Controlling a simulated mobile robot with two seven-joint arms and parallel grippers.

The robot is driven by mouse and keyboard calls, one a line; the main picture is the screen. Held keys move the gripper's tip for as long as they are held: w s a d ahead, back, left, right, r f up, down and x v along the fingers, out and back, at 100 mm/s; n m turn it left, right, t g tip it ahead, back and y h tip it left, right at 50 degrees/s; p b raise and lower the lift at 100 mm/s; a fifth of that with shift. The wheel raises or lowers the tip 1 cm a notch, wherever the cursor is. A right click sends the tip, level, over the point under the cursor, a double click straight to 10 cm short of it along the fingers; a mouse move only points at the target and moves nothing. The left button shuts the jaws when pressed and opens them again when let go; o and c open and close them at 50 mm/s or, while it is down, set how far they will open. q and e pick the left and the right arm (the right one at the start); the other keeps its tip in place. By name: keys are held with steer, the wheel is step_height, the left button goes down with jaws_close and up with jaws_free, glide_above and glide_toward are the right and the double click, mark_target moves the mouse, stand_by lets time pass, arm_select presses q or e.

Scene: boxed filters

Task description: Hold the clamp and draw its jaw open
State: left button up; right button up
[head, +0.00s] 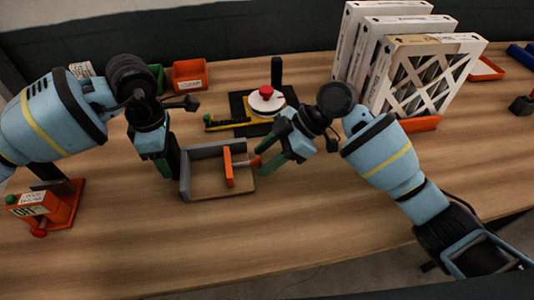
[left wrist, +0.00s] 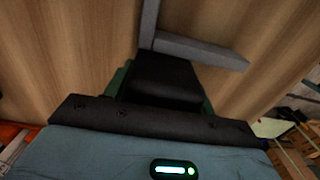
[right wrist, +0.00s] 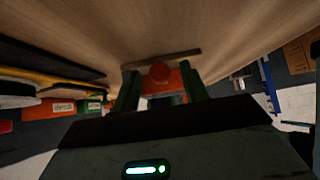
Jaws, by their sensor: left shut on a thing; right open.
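The clamp (head: 202,152) lies on the wooden table, with a grey angular body and an orange jaw plate (head: 228,168) standing inside it. A rod runs right from the plate to a red-orange knob (head: 256,162). My left gripper (head: 174,170) is shut on the left side of the grey body, which also shows in the left wrist view (left wrist: 200,50); its fingertips are mostly hidden. My right gripper (head: 266,165) is open at the knob. In the right wrist view the knob (right wrist: 160,74) sits between the green fingers, with no clear contact visible.
Behind the clamp are a dark base with a white disc and red knob (head: 266,94) and a yellow-black bar (head: 228,123). Boxed filters (head: 425,75) stand at back right. An orange switch box (head: 62,205) is at left. The front table is clear.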

steer(key=v, duration=1.2)
stand_by(0.3)
arm_select(q)
steer(key=o, duration=1.4)
arm_select(e)
steer(key=shift+a, duration=0.1)
arm_select(q)
step_height(320, 180, up, 12)
